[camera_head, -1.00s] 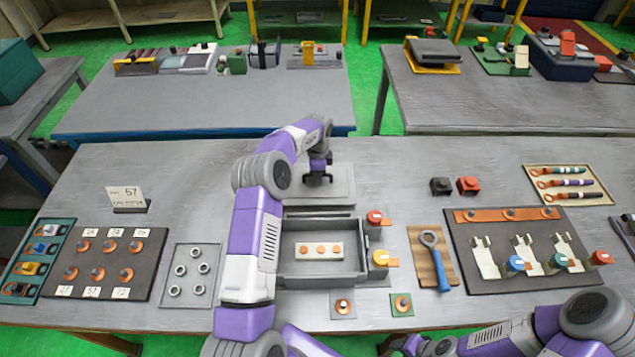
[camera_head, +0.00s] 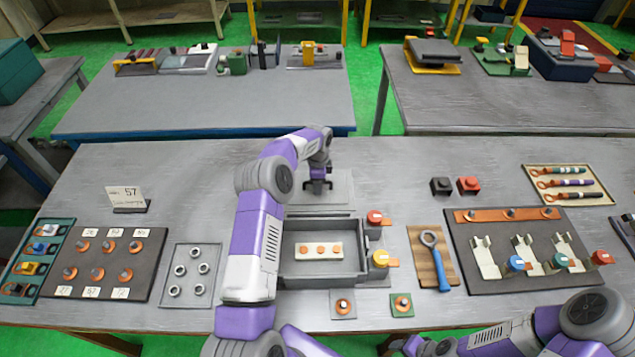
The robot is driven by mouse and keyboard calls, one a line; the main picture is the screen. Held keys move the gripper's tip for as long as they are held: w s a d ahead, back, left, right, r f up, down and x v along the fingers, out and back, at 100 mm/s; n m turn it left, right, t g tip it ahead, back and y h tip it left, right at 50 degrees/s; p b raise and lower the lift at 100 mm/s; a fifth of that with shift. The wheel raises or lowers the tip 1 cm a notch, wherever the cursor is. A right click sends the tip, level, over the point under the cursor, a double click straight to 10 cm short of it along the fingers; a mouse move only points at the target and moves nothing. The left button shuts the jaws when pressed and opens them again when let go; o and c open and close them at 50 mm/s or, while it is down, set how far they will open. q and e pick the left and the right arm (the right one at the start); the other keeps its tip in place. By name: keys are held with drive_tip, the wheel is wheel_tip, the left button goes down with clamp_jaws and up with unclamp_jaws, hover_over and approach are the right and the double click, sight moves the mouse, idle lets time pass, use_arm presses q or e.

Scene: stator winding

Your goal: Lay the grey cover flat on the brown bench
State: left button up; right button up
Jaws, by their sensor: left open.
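The grey cover (camera_head: 342,190) is a flat plate lying on the bench (camera_head: 210,160), just behind an open grey box (camera_head: 295,272). The bench top looks grey here, not brown. My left gripper (camera_head: 318,189) points down over the cover, its fingers apart with nothing seen between them. Whether the fingers touch the cover cannot be told. My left arm hides the cover's left part. My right gripper (camera_head: 408,345) is at the bottom edge, small and partly cut off, and its fingers are unclear.
The box holds a pale block (camera_head: 312,251) with copper-coloured rounds. Red (camera_head: 375,218) and yellow (camera_head: 380,258) knobs stand at its right. A wrench (camera_head: 435,260) lies on a wooden board. Black (camera_head: 441,186) and red (camera_head: 469,185) blocks stand farther right.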

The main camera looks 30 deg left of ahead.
use_arm(q)
drive_tip(key=shift+r, duration=0.15)
wheel_tip(320, 180, up, 12)
drive_tip(key=shift+p, duration=0.35)
drive_tip(key=shift+r, duration=0.1)
idle(0.4)
